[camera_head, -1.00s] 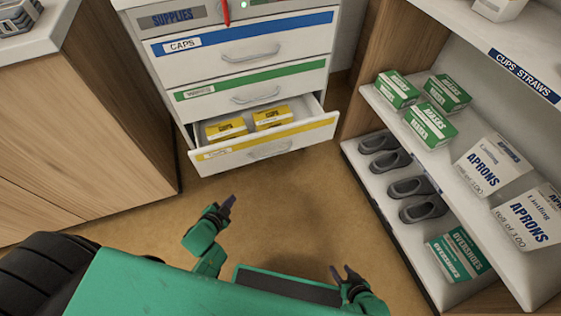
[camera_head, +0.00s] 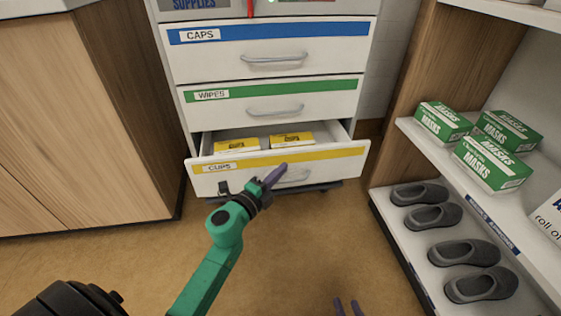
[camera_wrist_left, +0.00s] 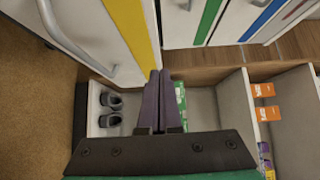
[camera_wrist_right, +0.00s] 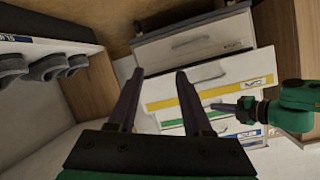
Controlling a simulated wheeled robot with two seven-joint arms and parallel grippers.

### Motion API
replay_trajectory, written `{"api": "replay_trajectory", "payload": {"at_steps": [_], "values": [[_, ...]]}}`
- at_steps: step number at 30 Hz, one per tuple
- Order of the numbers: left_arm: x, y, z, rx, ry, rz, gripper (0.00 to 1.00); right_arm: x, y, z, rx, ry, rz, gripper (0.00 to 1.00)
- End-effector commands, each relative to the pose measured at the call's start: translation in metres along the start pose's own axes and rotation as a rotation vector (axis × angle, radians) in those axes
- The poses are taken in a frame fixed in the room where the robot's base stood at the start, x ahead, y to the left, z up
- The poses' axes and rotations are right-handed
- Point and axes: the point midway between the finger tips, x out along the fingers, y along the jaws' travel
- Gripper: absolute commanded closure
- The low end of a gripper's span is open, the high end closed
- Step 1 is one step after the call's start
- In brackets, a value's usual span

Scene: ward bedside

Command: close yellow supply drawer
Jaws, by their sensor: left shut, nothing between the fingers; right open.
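My right gripper (camera_head: 347,306) is open and empty, low in front of the cabinet, at the bottom edge.
The blue CAPS drawer (camera_head: 340,42) and green WIPES drawer (camera_head: 325,97) above are closed. A wooden cabinet (camera_head: 95,140) stands at left. An open shelf at right holds mask boxes (camera_head: 492,162) and dark shoes (camera_head: 452,252). The floor (camera_head: 290,245) before the drawer is clear.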

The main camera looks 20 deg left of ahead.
Motion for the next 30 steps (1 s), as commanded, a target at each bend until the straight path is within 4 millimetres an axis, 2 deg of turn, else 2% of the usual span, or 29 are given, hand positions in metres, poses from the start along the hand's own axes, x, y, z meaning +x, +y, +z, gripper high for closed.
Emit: {"api": "replay_trajectory", "payload": {"at_steps": [2, 5, 6, 12, 18, 21, 30], "values": [[0.018, 0.000, 0.002, 0.003, -0.001, -0.002, 1.00, 0.001, 0.001, 0.004, 0.001, 0.002, 0.001, 0.50], [0.029, 0.002, 0.017, 0.005, -0.002, 0.000, 1.00, 0.011, 0.003, -0.014, -0.016, 0.061, -0.005, 0.50], [0.030, 0.001, 0.018, 0.003, -0.001, 0.000, 1.00, 0.013, 0.002, -0.025, -0.023, 0.088, -0.007, 0.50], [0.038, 0.001, 0.025, 0.000, -0.001, 0.001, 1.00, 0.022, 0.001, -0.061, -0.056, 0.180, -0.019, 0.50], [0.041, 0.001, 0.029, -0.001, -0.001, 0.001, 1.00, 0.026, -0.001, -0.086, -0.072, 0.239, -0.027, 0.50], [0.041, 0.001, 0.029, -0.001, -0.001, 0.001, 1.00, 0.027, -0.002, -0.091, -0.072, 0.250, -0.028, 0.50], [0.044, 0.001, 0.032, 0.000, 0.000, 0.001, 1.00, 0.027, -0.001, -0.086, -0.070, 0.245, -0.024, 0.50]]}}
